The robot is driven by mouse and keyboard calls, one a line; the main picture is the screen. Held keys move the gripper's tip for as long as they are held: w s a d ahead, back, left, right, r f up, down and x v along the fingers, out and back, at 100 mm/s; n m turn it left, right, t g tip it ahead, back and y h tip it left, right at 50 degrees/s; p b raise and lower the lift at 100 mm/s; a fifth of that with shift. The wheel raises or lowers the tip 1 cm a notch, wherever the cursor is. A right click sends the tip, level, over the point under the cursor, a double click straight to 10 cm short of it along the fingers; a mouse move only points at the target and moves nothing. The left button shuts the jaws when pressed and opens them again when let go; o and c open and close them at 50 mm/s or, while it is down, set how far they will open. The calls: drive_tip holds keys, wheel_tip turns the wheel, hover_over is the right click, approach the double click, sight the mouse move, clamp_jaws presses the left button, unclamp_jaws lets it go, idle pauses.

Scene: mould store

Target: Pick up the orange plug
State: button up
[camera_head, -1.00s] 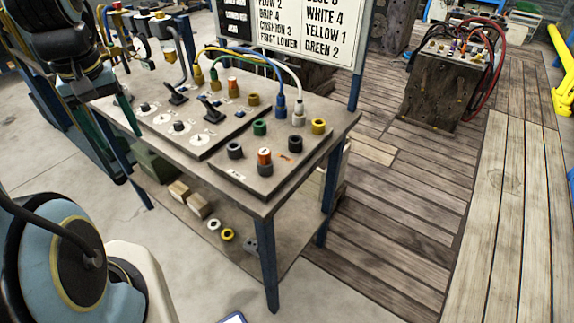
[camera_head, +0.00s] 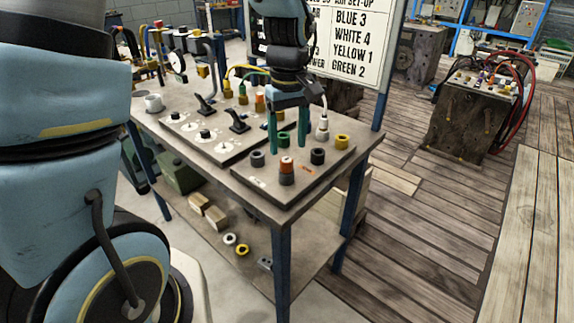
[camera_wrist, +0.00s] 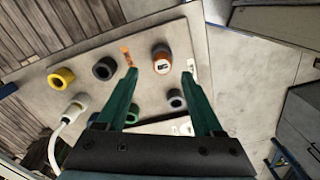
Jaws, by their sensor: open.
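The orange plug (camera_head: 286,163) stands upright in a dark socket near the front edge of the sloping panel (camera_head: 262,186). In the wrist view its orange top (camera_wrist: 161,55) with a pale patch lies just beyond and between the fingertips. My gripper (camera_head: 288,150) points down over the panel with its two green fingers apart and nothing between them. In the wrist view the gripper (camera_wrist: 160,72) is open, and the plug is not gripped. A second orange-and-white piece (camera_head: 259,102) stands farther back, beside my gripper.
Black sockets (camera_head: 257,158) and (camera_head: 317,156), a yellow socket (camera_head: 342,142) and a white cabled plug (camera_head: 322,130) surround the plug. Black levers (camera_head: 238,122) stand to the left. A lettered board (camera_head: 350,50) rises behind the table.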

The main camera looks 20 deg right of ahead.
sight(286, 159)
drive_tip(key=shift+a+f+p, duration=0.2)
drive_tip(key=shift+f+p, duration=0.7)
drive_tip(key=shift+f, duration=1.75)
drive_tip(key=shift+c, duration=0.3)
clamp_jaws()
